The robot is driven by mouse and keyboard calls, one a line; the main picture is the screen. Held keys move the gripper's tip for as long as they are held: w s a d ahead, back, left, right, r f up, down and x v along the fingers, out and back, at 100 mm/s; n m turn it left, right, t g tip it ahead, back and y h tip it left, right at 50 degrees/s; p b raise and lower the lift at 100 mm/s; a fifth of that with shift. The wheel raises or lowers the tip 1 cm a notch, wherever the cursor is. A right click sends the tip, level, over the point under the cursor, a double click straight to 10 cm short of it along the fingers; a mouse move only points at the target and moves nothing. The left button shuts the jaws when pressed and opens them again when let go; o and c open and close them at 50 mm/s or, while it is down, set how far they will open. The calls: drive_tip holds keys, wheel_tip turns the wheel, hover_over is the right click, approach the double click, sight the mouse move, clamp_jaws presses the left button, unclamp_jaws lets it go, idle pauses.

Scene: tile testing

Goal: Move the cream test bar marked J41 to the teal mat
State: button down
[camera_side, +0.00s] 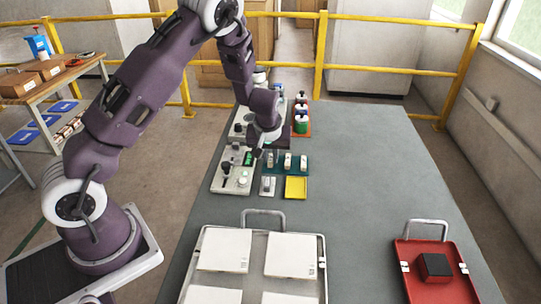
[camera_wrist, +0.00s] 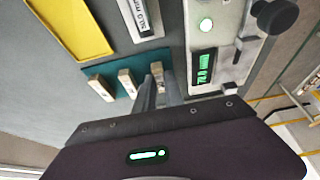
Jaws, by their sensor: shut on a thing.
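The teal mat (camera_side: 296,171) lies on the grey table, and it also shows in the wrist view (camera_wrist: 142,67). Two cream bars, one on the left (camera_wrist: 100,88) and one in the middle (camera_wrist: 127,82), stand on it side by side. A third cream bar (camera_wrist: 157,70) is between the fingertips of my gripper (camera_wrist: 159,80), which is shut on it at the mat's end nearest the test machine. I cannot tell whether this bar touches the mat. In the side view my gripper (camera_side: 262,154) is at the mat's left end. The J41 marking is not readable.
A test machine (camera_wrist: 226,55) with a green display and black knob stands close beside the mat. A yellow mat (camera_side: 296,187) and a silver 50.0 mm block (camera_wrist: 140,18) lie near it. White panels (camera_side: 224,250) and a red tray (camera_side: 415,287) are farther forward.

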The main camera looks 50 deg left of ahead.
drive_tip(key=shift+f, duration=0.2)
idle(0.3)
drive_tip(key=c, duration=1.3)
unclamp_jaws()
drive_tip(key=shift+c, duration=0.2)
drive_tip(key=shift+o, duration=0.2)
drive_tip(key=o, duration=0.4)
drive_tip(key=shift+c, duration=0.2)
drive_tip(key=shift+r, duration=3)
drive_tip(key=shift+r, duration=0.15)
